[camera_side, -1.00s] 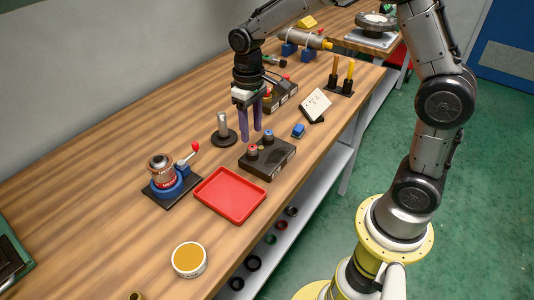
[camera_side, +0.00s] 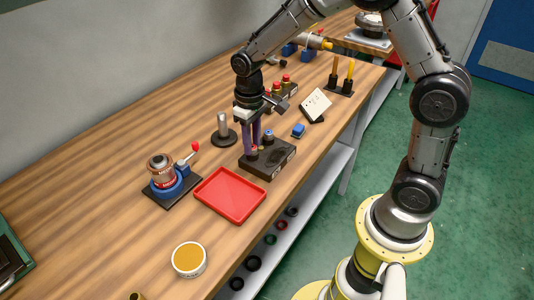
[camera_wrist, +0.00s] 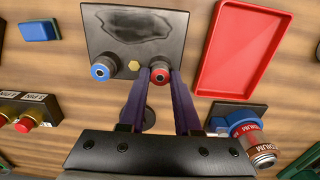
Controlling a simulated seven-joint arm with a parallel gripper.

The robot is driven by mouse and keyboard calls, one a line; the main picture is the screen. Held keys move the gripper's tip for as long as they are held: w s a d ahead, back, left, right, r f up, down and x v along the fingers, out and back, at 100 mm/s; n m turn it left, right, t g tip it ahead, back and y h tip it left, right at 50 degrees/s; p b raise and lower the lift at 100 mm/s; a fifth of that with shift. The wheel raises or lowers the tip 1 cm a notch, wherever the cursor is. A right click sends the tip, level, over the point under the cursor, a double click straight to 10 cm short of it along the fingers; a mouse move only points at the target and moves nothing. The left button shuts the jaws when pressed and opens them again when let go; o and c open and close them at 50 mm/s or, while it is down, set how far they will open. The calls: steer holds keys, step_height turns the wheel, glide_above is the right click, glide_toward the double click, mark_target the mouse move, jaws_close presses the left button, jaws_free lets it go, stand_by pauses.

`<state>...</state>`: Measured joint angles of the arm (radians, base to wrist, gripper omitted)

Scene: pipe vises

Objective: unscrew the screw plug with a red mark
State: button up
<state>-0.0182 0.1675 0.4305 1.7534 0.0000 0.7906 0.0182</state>
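The red-marked screw plug (camera_wrist: 160,75) sits upright on a dark block (camera_wrist: 135,35), to the right of a blue-marked plug (camera_wrist: 100,72) in the wrist view. A small brass hexagon (camera_wrist: 134,65) lies between them. In the side view the block (camera_side: 268,168) is in the middle of the bench, and the red-marked plug (camera_side: 253,150) is partly hidden by the fingers. My gripper (camera_wrist: 160,73) points down with its purple fingers open, one on each side of the red-marked plug. I see no clear squeeze on it.
A red tray (camera_side: 230,195) lies close in front of the block. A metal post on a round base (camera_side: 223,130) stands behind-left. A blue vise holding a can (camera_side: 163,172) is further left. A blue piece (camera_side: 298,130) and a white tilted plate (camera_side: 314,105) are to the right.

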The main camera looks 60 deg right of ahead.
jaws_close()
steer(key=n, duration=0.6)
steer(key=shift+n, duration=0.4)
steer(key=n, duration=0.4)
steer(key=shift+n, duration=1.8)
steer(key=shift+n, duration=0.8)
steer(key=n, duration=1.2)
steer(key=shift+r+n, duration=0.1)
steer(key=shift+n, duration=0.2)
